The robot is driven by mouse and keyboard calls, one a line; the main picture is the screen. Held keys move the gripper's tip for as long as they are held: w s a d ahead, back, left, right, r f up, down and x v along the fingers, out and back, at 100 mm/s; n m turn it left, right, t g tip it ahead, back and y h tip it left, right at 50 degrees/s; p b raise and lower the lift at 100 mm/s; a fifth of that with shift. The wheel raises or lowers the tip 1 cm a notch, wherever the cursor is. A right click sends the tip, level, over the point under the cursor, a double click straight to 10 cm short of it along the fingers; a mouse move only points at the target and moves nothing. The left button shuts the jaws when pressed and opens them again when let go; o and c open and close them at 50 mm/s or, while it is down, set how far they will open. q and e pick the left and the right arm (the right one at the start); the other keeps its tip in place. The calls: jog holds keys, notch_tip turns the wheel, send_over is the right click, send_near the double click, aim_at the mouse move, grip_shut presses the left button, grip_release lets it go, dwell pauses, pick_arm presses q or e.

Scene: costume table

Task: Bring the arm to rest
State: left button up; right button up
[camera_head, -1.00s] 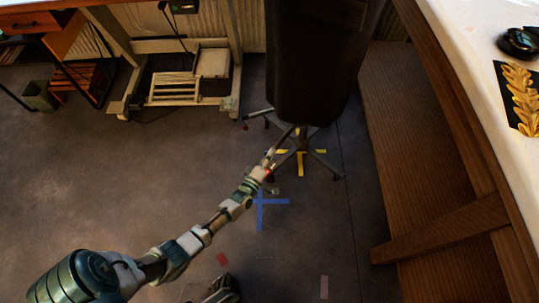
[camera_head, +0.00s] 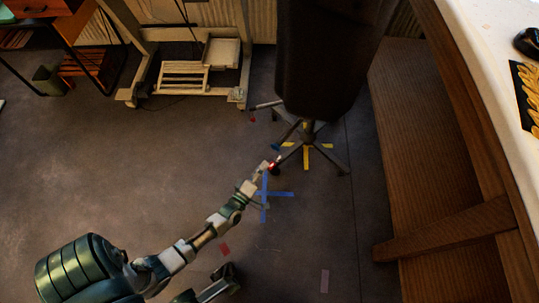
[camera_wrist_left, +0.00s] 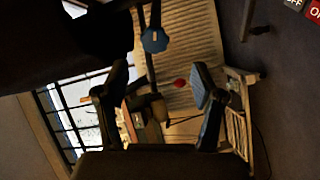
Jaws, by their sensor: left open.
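My left arm reaches from the bottom left of the head view out over the floor. My left gripper (camera_head: 270,165) is at its end, small in the picture, in front of the dark stand's legs. In the left wrist view the two dark fingers of the gripper (camera_wrist_left: 160,88) stand wide apart with nothing held between them. A red knob shows beyond the gap in that view.
A dark upholstered form (camera_head: 325,60) stands on a legged base (camera_head: 308,135). A white-topped table (camera_head: 485,60) with a gold leaf piece (camera_head: 530,95) and wooden framing (camera_head: 430,150) are at the right. A pale frame (camera_head: 185,75) stands at the back.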

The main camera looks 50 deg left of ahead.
pick_arm(q)
jog(key=shift+v, duration=1.1)
